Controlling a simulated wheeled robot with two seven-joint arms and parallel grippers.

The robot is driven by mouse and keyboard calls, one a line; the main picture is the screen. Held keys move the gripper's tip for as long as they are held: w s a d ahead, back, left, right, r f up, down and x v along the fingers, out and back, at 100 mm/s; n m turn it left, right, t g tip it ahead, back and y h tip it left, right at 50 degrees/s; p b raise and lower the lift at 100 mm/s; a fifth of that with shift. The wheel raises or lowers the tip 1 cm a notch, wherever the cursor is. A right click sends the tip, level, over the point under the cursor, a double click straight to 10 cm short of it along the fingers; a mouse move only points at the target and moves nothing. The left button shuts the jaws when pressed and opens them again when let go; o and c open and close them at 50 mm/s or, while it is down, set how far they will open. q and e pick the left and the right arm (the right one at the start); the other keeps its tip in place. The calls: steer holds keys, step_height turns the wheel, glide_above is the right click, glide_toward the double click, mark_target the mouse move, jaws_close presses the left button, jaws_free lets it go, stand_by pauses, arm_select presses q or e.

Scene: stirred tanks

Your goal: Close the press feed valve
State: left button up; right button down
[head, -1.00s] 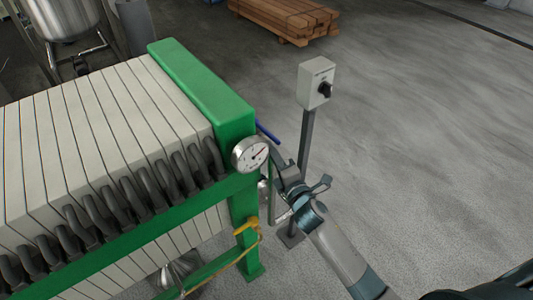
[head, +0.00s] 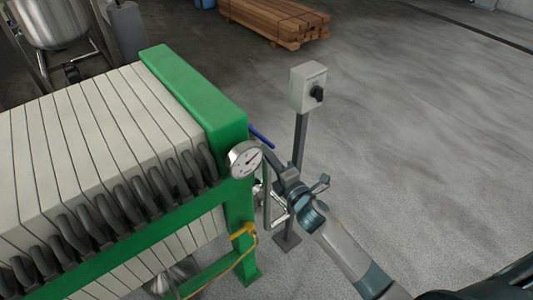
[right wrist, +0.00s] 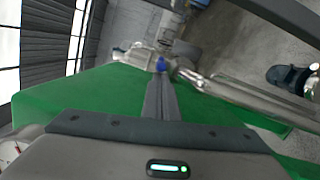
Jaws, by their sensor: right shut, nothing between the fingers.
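The valve's blue lever handle (head: 261,136) sticks out past the right end of the green press frame, just above the round gauge. In the right wrist view its blue end (right wrist: 161,65) shows just beyond my fingertips, beside silver pipe fittings (right wrist: 135,54). My right gripper (head: 268,150) is shut and empty, close to the handle and the gauge. It also shows in the right wrist view (right wrist: 159,82), over the green frame. Whether the fingers touch the handle I cannot tell. The valve body is mostly hidden behind the frame and gauge. My left gripper is not in view.
The filter press's green frame (head: 195,90) with pale plates fills the left. A gauge (head: 244,159) sits on its corner. A switch box (head: 307,88) stands on a post behind my right gripper. Timber (head: 275,18) lies at the back. The floor at right is clear.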

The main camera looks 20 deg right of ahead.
steer(key=shift+d+y, duration=0.2)
steer(key=shift+y, duration=0.1)
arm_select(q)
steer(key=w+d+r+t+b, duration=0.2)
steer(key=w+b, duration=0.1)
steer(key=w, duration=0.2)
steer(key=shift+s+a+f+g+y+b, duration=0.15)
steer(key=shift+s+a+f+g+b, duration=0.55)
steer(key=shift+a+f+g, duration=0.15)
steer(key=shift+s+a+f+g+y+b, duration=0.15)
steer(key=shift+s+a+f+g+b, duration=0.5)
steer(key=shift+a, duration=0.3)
arm_select(e)
steer(key=w+d+n+g+y, duration=0.3)
steer(key=w+d+n+y, duration=0.2)
steer(key=w+d+y, duration=0.2)
steer(key=shift+w+d+g, duration=0.3)
steer(key=shift+w+d, duration=0.15)
steer(key=shift+d, duration=0.55)
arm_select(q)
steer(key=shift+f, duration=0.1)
